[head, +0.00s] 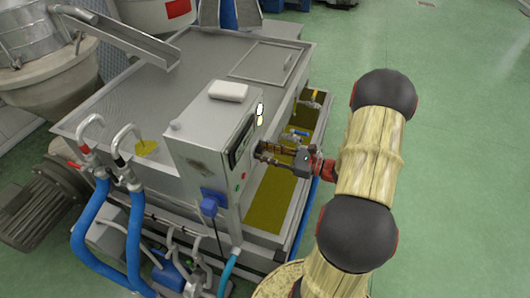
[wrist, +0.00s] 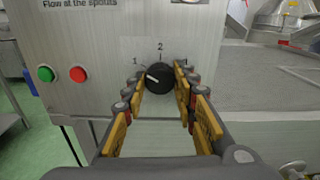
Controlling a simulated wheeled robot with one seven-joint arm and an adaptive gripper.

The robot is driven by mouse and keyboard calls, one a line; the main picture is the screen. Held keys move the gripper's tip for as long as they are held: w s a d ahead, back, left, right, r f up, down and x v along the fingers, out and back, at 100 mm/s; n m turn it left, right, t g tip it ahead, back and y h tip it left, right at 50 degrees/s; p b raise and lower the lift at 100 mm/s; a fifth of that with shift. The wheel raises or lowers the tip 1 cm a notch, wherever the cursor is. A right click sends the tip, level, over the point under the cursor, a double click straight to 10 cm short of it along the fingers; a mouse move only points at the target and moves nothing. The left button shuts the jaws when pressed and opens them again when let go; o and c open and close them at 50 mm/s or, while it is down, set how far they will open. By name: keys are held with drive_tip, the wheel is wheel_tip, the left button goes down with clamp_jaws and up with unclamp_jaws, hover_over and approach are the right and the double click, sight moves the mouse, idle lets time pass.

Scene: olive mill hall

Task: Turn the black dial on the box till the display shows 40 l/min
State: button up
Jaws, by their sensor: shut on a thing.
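The black dial (wrist: 159,77) sits on the front of the grey metal box (wrist: 110,50). My gripper (wrist: 162,80) is shut on the dial, with one finger on each side. In the head view, my gripper (head: 262,151) reaches the face of the box (head: 200,150) from the right, and the dial is hidden there. A dark panel (head: 241,143) shows edge-on on that face; no reading is legible.
A green button (wrist: 45,73) and a red button (wrist: 79,75) are left of the dial, below the label "Flow at the spouts". A steel tank (head: 180,65) stands behind the box. Blue hoses (head: 88,215) are at the left. Green floor at the right is clear.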

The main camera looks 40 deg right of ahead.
drive_tip(key=c, duration=0.5)
drive_tip(key=shift+r+p, duration=0.1)
drive_tip(key=shift+p, duration=0.25)
drive_tip(key=m+p, duration=0.3)
drive_tip(key=shift+r+p, duration=0.15)
drive_tip(key=shift+p, duration=0.15)
drive_tip(key=m+p, duration=0.4)
drive_tip(key=shift+p, duration=0.35)
drive_tip(key=m+p, duration=0.3)
drive_tip(key=m, duration=0.1)
drive_tip(key=shift+m, duration=0.3)
drive_tip(key=shift+f, duration=0.2)
drive_tip(key=o, duration=1.1)
drive_tip(key=shift+c, duration=0.2)
drive_tip(key=shift+o, duration=0.3)
